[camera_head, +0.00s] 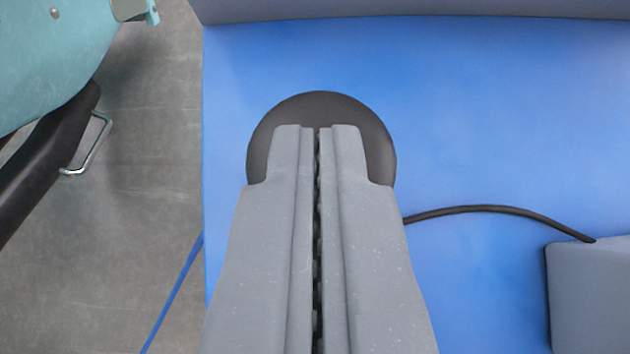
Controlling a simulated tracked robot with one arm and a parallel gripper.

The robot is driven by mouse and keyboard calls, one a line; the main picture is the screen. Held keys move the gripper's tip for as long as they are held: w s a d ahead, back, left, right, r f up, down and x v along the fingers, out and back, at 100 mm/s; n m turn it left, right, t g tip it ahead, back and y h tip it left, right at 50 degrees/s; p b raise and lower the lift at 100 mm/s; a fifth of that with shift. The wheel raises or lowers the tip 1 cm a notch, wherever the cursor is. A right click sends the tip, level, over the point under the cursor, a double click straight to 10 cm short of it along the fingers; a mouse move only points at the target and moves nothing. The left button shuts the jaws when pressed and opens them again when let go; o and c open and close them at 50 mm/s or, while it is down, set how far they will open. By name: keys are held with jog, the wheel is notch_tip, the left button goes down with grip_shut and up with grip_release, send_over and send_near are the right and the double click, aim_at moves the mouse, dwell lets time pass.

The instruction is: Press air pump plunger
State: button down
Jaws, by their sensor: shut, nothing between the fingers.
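A round dark grey disc (320,106), which looks like the top of the air pump plunger, shows in the head camera view at the upper middle, over a blue surface. My gripper (318,128) is shut and empty, its two grey fingers side by side. The fingertips overlap the disc in the picture and hide its middle and lower part. I cannot tell whether the fingertips touch the disc or how far down the disc sits.
The blue surface (500,110) fills the right side. A black cable (480,209) runs from near the disc to a grey box (595,290) at lower right. A teal part (60,55) with a black bar and handle stands at upper left over grey floor (140,210).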

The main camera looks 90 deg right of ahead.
notch_tip(320, 180, down, 3)
jog(key=shift+r+b, duration=0.1)
jog(key=shift+b, duration=1)
jog(key=shift+a, duration=0.15)
jog(key=shift+f, duration=0.25)
notch_tip(320, 180, up, 5)
jog(key=shift+w+r+p, duration=0.1)
jog(key=shift+w+p, duration=0.05)
jog(key=shift+p, duration=0.15)
jog(key=v, duration=0.9)
jog(key=shift+a+r, duration=0.2)
dwell(0.4)
